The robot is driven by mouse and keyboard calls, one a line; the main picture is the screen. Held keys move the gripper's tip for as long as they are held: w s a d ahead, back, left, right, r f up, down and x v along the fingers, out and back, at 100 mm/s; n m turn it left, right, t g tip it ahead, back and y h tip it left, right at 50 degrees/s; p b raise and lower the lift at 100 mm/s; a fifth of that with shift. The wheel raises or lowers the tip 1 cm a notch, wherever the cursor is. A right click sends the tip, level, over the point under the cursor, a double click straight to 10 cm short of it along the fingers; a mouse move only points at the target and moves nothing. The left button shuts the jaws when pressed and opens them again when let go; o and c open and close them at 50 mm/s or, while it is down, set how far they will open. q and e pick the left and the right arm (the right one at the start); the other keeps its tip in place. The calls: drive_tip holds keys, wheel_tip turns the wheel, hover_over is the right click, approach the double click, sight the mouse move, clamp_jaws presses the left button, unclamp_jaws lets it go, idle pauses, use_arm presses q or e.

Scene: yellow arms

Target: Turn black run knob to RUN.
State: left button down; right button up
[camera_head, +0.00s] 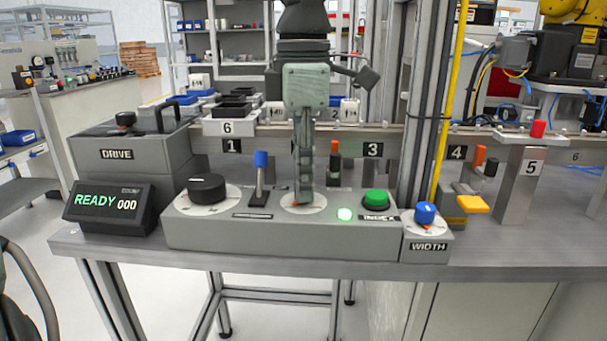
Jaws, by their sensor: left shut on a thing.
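A grey control box (280,241) stands on the bench. My left gripper (304,198) points straight down onto the round white dial (319,209) in the middle of the box. It is shut on the knob at this dial's centre, which the fingers hide almost fully. A small orange-red mark shows beside the fingertips. The dial's lettering is too small to read, so the knob's setting cannot be told. A wide black knob (207,187) sits on another white dial at the box's left end, clear of the gripper. My right gripper is not in view.
A blue-topped lever (261,172) stands close left of the gripper. To the right are a lit green lamp (344,214), a green button (375,199) and a blue WIDTH knob (425,213). A display (108,207) reads READY 000. Numbered stations line the rail behind.

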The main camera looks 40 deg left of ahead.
use_arm(q)
drive_tip(key=c, duration=1.3)
unclamp_jaws()
wheel_tip(320, 180, up, 12)
drive_tip(key=shift+r, duration=0.1)
drive_tip(key=shift+s, duration=0.1)
